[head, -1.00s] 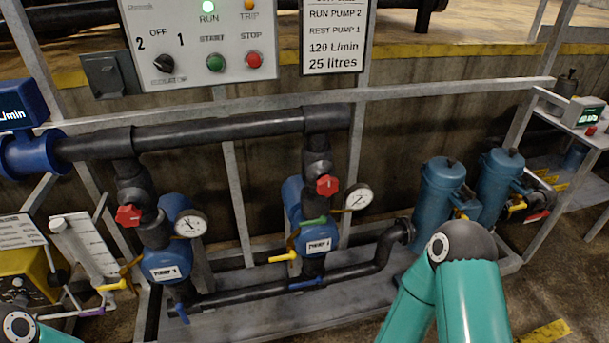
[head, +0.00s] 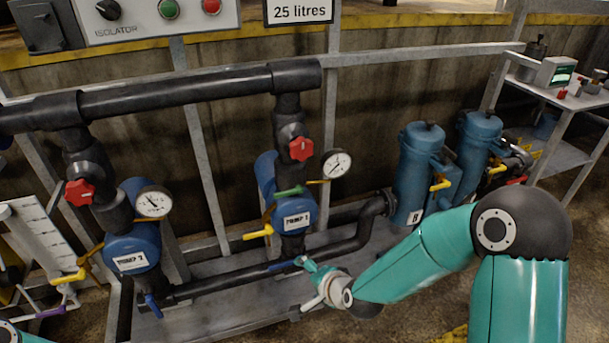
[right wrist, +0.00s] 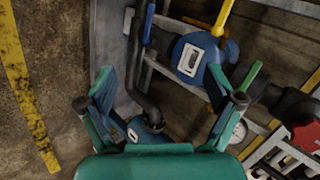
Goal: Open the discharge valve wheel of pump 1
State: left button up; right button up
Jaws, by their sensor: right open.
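The red valve wheel (head: 301,148) sits on the black riser above the right-hand blue pump (head: 297,222), whose label appears to read PUMP 1. This wheel also shows in the right wrist view (right wrist: 306,137) at the right edge, outside the fingers. My right gripper (head: 308,283) is low in front of that pump, below and apart from the wheel. In the right wrist view my right gripper (right wrist: 162,92) has its fingers spread wide, with nothing between them. My left gripper is out of view; only a bit of teal arm shows at bottom left.
Another pump (head: 132,247) with its own red wheel (head: 80,193) stands left. A pressure gauge (head: 337,163), green lever (head: 289,191) and yellow handle (head: 258,233) crowd the right pump. Blue canisters (head: 418,172) stand right. Open floor lies in front of the frame.

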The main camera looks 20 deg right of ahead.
jog(key=w+d+r+m+t+b, duration=0.3)
jog(key=w+r+m+t+b, duration=0.25)
jog(key=r, duration=0.35)
jog(key=m+t+h+b, duration=0.2)
jog(key=m+t+b, duration=0.15)
jog(key=m, duration=0.45)
send_near(302, 151)
jog(key=w+p, duration=0.3)
jog(key=w, duration=0.8)
jog(key=shift+a, duration=0.15)
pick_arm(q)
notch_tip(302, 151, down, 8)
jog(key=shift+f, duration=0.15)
